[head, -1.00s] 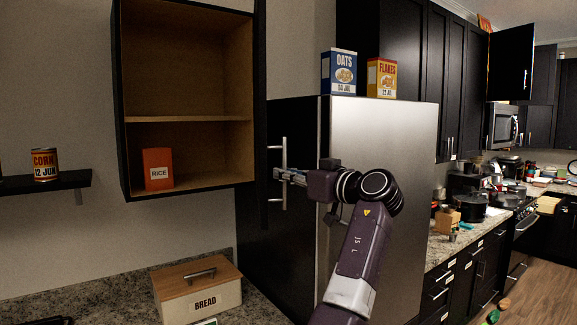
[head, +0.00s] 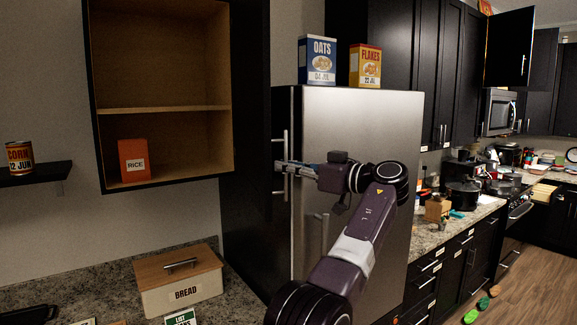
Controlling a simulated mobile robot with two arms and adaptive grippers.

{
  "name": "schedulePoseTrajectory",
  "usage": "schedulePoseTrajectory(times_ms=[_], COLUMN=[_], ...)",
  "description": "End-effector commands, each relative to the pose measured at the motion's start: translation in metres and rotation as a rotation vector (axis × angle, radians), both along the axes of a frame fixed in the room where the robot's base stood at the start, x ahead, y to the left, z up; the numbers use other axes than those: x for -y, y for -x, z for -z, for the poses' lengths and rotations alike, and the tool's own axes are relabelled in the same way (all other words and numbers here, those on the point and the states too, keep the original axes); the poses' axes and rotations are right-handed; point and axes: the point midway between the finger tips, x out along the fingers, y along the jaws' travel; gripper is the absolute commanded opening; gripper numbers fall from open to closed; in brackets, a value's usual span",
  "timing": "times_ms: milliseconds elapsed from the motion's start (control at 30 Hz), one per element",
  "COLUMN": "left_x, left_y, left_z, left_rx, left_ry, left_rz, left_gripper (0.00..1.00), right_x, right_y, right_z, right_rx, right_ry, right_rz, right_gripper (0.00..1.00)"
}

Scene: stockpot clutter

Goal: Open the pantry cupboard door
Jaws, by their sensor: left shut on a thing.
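The pantry cupboard (head: 97,120) is a dark wall cabinet with a wooden inside, standing open at the upper left. Its dark door (head: 251,80) is swung out at the cupboard's right side, seen at a steep angle. A vertical silver bar handle (head: 286,144) is on the door's far side, toward the fridge. My left gripper (head: 284,166) is shut on this handle near its middle, with the arm reaching in from the lower right. The exact finger contact is small in view. My right gripper is not in view.
A red rice box (head: 134,160) is on the cupboard's lower level. The fridge (head: 350,130) stands behind my arm, with oats (head: 317,60) and flakes (head: 365,66) boxes on top. A bread box (head: 180,282) sits on the counter below. A corn can (head: 20,157) stands on a shelf at left.

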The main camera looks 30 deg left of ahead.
Motion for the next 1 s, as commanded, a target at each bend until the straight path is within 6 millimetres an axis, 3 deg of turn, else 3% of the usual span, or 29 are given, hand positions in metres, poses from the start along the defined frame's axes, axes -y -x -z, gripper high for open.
schedulePoseTrajectory(times_ms=[333, 400, 533, 833, 1000], left_x=[-0.002, -0.002, -0.001, 0.002, 0.024], left_y=[0.0, 0.0, 0.0, 0.0, 0.0], left_z=[-0.001, -0.001, -0.001, -0.001, -0.001], left_rx=[0.001, 0.001, 0.001, 0.0, 0.0], left_ry=[0.0, -0.001, 0.0, -0.001, -0.001], left_rz=[-0.001, -0.001, -0.001, 0.001, 0.003], left_gripper=[0.0, 0.13, 0.25, 0.25, 0.25], right_x=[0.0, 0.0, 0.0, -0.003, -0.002], right_y=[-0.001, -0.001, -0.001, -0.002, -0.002], right_z=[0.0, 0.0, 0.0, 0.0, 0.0], right_rx=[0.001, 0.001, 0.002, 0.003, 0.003], right_ry=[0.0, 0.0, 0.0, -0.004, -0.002], right_rz=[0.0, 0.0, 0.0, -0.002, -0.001], right_gripper=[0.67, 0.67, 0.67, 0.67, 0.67])
